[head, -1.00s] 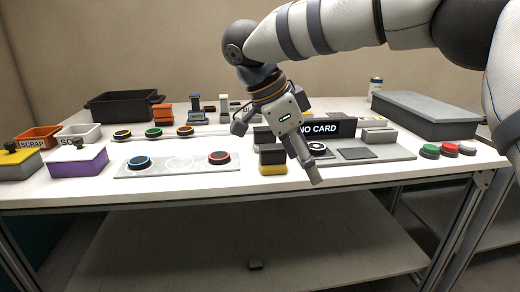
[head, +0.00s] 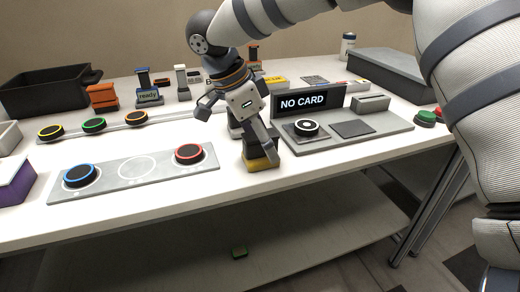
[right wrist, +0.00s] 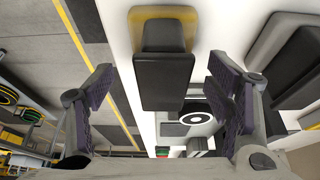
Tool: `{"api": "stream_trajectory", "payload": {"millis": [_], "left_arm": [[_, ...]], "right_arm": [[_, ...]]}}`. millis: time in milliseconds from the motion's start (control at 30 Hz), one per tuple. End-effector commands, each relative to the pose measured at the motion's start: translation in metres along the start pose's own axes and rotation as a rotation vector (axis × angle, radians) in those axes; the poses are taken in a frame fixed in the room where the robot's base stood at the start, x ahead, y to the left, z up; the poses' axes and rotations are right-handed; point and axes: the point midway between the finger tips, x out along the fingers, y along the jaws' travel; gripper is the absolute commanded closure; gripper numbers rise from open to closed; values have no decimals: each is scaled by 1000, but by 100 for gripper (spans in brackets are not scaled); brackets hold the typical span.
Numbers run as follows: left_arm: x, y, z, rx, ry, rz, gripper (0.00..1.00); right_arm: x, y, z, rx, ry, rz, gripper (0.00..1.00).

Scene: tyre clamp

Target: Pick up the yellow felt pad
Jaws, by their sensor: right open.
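The yellow felt pad (head: 263,163) forms the base of a dark upright block at the front edge of the white table. In the right wrist view the yellow base (right wrist: 190,17) shows behind the black block, which lies between my fingers. My right gripper (head: 238,124) is open, tilted down just above and over the block. In the wrist view its two purple-padded fingers (right wrist: 160,92) stand apart on either side, with gaps to the block. One finger partly hides the block in the head view. My left gripper is not in view.
A grey panel with blue and red buttons (head: 134,168) lies to the left. A "NO CARD" display (head: 303,101) on a grey base (head: 375,138) stands close to the right.

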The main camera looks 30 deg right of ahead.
Motion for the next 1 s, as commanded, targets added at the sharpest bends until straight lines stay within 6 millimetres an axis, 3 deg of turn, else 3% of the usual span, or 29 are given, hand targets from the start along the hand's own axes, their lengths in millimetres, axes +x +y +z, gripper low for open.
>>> {"api": "stream_trajectory", "payload": {"millis": [133, 367, 600, 1000], "left_arm": [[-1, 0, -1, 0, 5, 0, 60], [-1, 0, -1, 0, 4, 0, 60], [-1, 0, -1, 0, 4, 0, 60], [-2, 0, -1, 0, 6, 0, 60]], "right_arm": [[21, 0, -1, 1, 0, -2, 27], [24, -1, -1, 1, 0, -2, 27], [24, -1, 0, 1, 0, -2, 79], [15, -1, -4, 2, -1, -4, 81]]}}
